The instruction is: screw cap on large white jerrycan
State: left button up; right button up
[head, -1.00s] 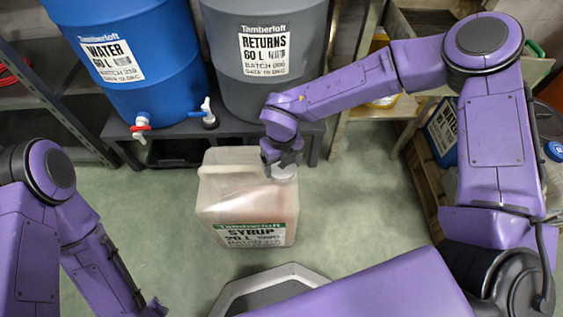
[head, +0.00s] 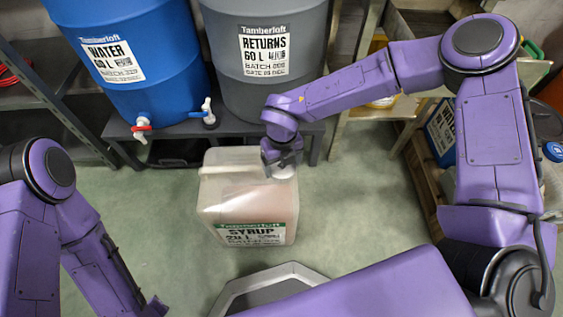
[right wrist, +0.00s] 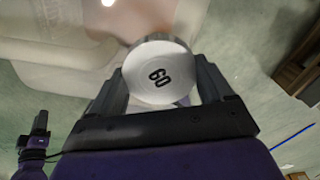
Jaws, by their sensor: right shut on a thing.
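The large white jerrycan (head: 225,205), translucent with a green-topped SYRUP label and pinkish contents, stands upright on the floor. It also shows, blurred, in the right wrist view (right wrist: 60,55). My right gripper (head: 281,163) is over the jerrycan's right top corner. It is shut on a round white cap (head: 284,173), which is marked 60 in the right wrist view (right wrist: 160,72). The cap is at the spout; the thread is hidden, so I cannot tell how far it is seated. My left gripper (head: 155,307) is barely visible at the bottom edge, away from the jerrycan.
A blue WATER drum (head: 135,60) with taps and a grey RETURNS drum (head: 225,70) stand on a dark low stand (head: 315,130) behind the jerrycan. The green floor (head: 355,210) right of the jerrycan is clear.

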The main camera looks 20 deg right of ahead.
jog(key=shift+p, duration=0.3)
jog(key=shift+f, duration=1.15)
dwell(2.0)
jog(key=o, duration=1.1)
jog(key=shift+c, duration=0.2)
